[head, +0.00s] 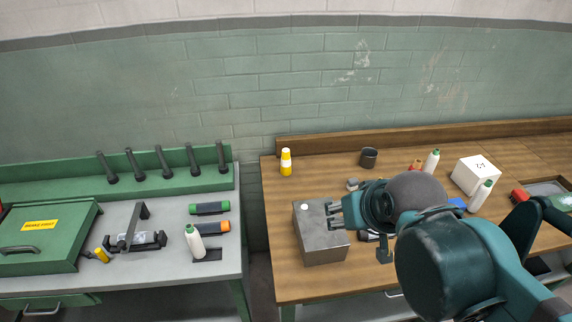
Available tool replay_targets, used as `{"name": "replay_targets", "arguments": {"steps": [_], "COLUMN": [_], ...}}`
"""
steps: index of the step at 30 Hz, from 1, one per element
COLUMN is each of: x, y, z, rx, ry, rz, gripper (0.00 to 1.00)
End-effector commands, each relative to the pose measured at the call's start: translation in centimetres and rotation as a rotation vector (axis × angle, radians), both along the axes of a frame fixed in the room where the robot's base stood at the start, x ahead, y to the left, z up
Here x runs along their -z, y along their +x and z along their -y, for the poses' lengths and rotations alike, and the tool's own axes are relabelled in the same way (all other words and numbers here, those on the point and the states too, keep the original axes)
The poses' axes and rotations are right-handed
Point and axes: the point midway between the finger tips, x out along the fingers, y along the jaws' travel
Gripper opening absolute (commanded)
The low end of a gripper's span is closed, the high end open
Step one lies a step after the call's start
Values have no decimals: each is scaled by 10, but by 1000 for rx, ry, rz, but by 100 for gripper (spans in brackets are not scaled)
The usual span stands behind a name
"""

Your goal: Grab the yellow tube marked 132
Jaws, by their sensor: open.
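A yellow tube-like bottle with a white band (286,163) stands upright at the back left of the wooden table. A small yellow piece with a dark end (101,255) lies on the grey bench beside the green case. No number 132 can be read on either. My gripper (334,213) is open, with its fingers pointing left over the right part of a grey metal box (322,248). It looks empty and is apart from both yellow things. My arm hides part of the table behind it.
A dark cup (368,158), white bottles with green caps (432,161) and a white box (475,176) stand on the wooden table (285,285). A gap separates it from the grey bench (215,270), which holds a green case (45,238) and a white bottle (195,243).

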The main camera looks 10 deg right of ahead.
Motion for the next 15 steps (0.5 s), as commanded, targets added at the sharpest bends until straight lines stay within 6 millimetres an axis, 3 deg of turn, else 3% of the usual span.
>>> {"name": "replay_targets", "arguments": {"steps": [8, 15], "x": [-5, -9], "y": [26, 66], "z": [-2, -5], "rx": [-1, -1], "ry": [1, 0], "rz": [-3, -7], "gripper": [45, 45]}}
